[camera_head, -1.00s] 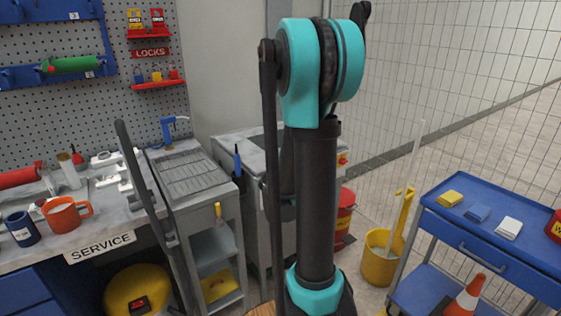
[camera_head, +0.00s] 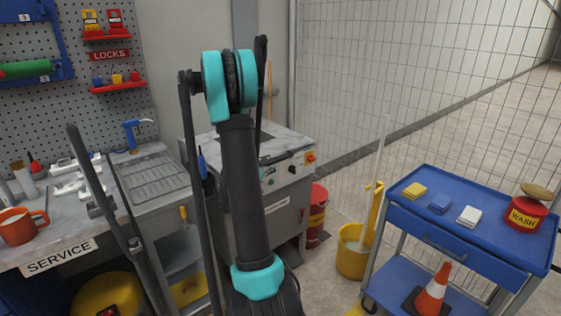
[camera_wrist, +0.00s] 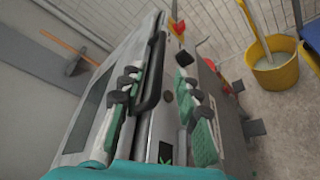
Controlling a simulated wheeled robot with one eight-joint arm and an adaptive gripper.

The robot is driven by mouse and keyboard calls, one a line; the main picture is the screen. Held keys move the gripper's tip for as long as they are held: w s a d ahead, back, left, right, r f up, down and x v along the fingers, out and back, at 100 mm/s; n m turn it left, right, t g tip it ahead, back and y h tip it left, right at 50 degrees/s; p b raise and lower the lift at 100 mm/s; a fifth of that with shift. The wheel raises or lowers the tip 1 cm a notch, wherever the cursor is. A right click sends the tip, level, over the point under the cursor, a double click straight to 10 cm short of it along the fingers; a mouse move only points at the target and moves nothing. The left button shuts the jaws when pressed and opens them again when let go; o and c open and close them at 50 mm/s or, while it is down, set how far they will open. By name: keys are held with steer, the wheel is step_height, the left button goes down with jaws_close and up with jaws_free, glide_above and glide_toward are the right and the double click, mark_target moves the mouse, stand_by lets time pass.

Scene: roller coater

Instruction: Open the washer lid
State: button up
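The washer is a grey metal cabinet (camera_head: 291,228) behind my arm, with a control panel and a red and yellow switch (camera_head: 310,157) along its front edge. Its flat grey lid (camera_head: 290,142) looks shut; my arm hides part of it. In the wrist view, a black bar handle (camera_wrist: 153,75) runs along the lid's edge. My gripper (camera_wrist: 158,78) is open, with green-padded fingers spread either side of the handle. I cannot tell whether the fingers touch it. The head view does not show my gripper clearly.
A sink counter (camera_head: 165,178) stands left of the washer. A red bin (camera_head: 316,215) and a yellow mop bucket (camera_head: 352,255) stand to its right. A blue trolley (camera_head: 470,222) with sponges and a red WASH tin (camera_head: 526,213) is at the right. A wire fence runs behind.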

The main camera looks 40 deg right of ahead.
mark_target(279, 160)
steer(key=x, duration=0.9)
jaws_close()
